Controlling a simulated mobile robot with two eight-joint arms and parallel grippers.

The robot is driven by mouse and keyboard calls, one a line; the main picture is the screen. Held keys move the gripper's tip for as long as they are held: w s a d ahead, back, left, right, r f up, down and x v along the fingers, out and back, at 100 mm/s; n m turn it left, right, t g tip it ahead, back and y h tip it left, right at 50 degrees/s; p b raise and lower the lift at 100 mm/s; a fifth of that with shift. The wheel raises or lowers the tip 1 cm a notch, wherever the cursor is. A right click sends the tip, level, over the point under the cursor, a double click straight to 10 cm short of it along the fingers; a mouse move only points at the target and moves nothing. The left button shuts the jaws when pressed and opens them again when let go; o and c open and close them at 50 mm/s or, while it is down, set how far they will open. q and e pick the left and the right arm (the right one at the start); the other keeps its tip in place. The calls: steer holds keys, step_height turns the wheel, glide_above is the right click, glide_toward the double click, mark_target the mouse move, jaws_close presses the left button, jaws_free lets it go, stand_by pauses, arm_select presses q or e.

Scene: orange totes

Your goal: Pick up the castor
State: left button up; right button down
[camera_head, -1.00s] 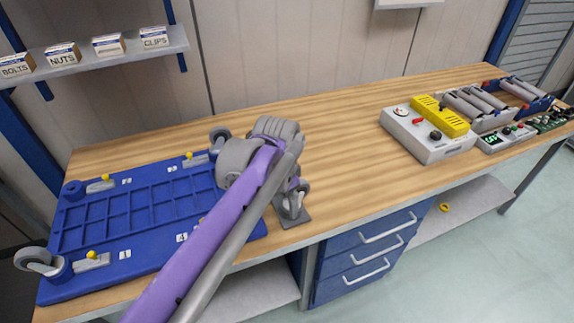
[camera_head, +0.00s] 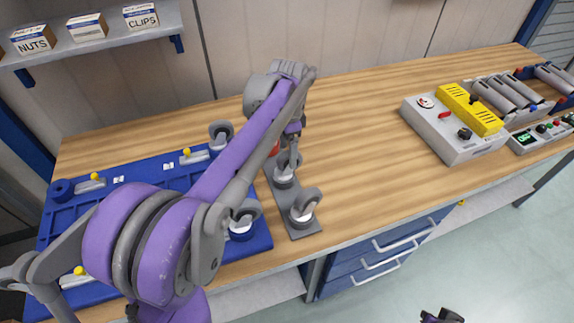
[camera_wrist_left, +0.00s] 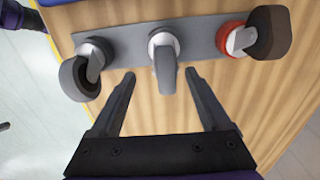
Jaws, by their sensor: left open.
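A grey holder strip (camera_head: 305,226) on the bench bears three castors. The near castor (camera_head: 303,208) and middle castor (camera_head: 285,168) have grey wheels. The far castor has a red collar and is mostly hidden behind my arm; the left wrist view shows this red-collared castor (camera_wrist_left: 240,38) with a brownish wheel. My left gripper (camera_wrist_left: 160,75) is open and empty, its fingertips on either side of the middle castor's wheel (camera_wrist_left: 165,72), apparently not closed on it. The left gripper in the head view (camera_head: 293,138) is above the strip. Part of my right gripper (camera_head: 441,315) shows at the bottom edge.
A blue ribbed base (camera_head: 150,172) with several yellow-knobbed clamps lies left of the strip; castors stand at its corners, such as one (camera_head: 220,133). A grey control box (camera_head: 445,135) stands on the right. The bench between is clear.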

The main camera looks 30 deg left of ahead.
mark_target(286, 162)
arm_select(q)
steer(key=shift+w+a+f, duration=0.15)
steer(key=shift+a+f, duration=0.05)
steer(key=shift+f, duration=1.4)
steer(key=shift+w+a+f, duration=0.1)
steer(key=shift+a+f, duration=0.05)
steer(key=shift+f, duration=1.4)
jaws_close()
